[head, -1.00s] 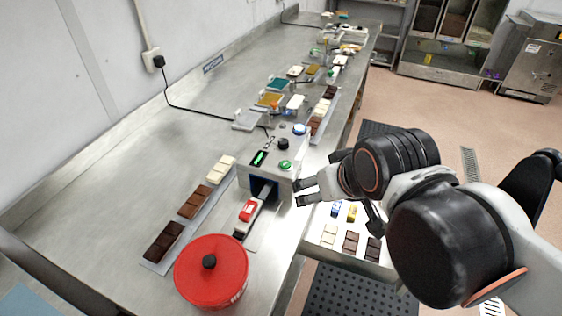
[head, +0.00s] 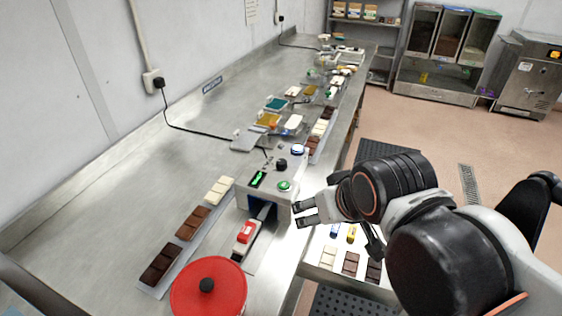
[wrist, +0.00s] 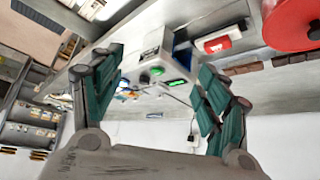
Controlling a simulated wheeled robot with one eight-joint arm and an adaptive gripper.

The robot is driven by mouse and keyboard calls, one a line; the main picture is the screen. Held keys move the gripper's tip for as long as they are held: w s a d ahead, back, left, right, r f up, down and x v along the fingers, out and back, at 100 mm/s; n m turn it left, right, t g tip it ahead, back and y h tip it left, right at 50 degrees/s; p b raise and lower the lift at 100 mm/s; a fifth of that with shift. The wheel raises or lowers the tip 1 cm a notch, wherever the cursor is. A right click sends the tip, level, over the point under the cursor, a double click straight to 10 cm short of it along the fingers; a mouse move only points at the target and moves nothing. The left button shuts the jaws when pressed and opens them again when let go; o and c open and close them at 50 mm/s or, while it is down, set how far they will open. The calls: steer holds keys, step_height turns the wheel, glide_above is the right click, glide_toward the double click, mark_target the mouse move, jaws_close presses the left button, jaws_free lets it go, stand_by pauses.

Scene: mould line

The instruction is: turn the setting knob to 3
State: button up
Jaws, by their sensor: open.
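The setting knob is a small black knob (head: 281,164) on top of the grey machine (head: 270,190), behind the green button (head: 284,185) and near a blue button (head: 298,149). A green-lit display (head: 258,179) sits left of the green button. I cannot read the knob's setting. My gripper (head: 297,214) is open and empty, just right of the machine's front and apart from it. In the wrist view my open fingers (wrist: 160,90) frame the machine (wrist: 160,65), with its green button and display between them.
A red lidded pot (head: 208,290) stands at the front of the steel bench (head: 120,180). A red-and-white block (head: 244,232) lies before the machine's opening. Chocolate bars (head: 192,223) lie on a strip to the left. More trays and moulds line the bench behind.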

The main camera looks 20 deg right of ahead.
steer(key=shift+w+r, duration=0.2)
steer(key=shift+c, duration=0.7)
steer(key=w+r+n+g, duration=0.1)
steer(key=w+r+n, duration=0.1)
steer(key=w+r, duration=0.3)
steer(key=n+g+p, duration=0.3)
steer(key=n+g, duration=0.3)
steer(key=n, duration=0.2)
glide_above(282, 161)
step_height(282, 161, down, 4)
step_height(282, 161, down, 13)
steer(key=b, duration=0.3)
steer(key=shift+a+f+b, duration=0.1)
steer(key=shift+f+b, duration=0.1)
steer(key=shift+b, duration=0.2)
steer(key=shift+s, duration=0.1)
steer(key=shift+c, duration=0.6)
steer(key=c, duration=1)
